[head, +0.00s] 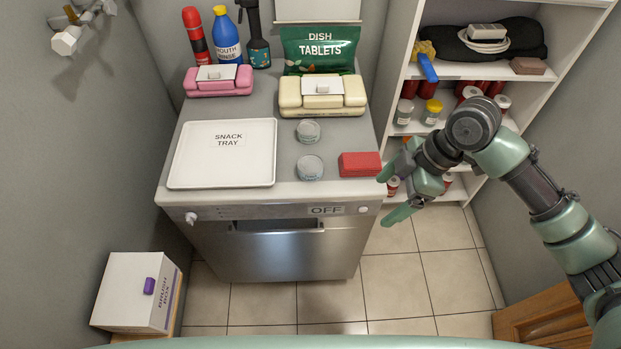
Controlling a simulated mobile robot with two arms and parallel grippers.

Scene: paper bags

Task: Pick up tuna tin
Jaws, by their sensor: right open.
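Two small round grey tins stand on the counter to the right of the white tray. The nearer tin (310,168) is by the front edge, and the farther tin (308,131) is behind it. Their labels are too small to read, so I cannot tell which is the tuna tin. My right gripper (394,192) is open and empty, just off the counter's right front corner, right of the nearer tin and apart from it. A red box (359,164) lies between them. My left gripper is not in view.
The snack tray (222,153) is empty. Pink (218,81) and cream (322,95) packs, bottles and a green dish tablets bag (320,49) stand behind. A shelf unit (400,62) is at the right. A brush box (137,291) sits low at the left.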

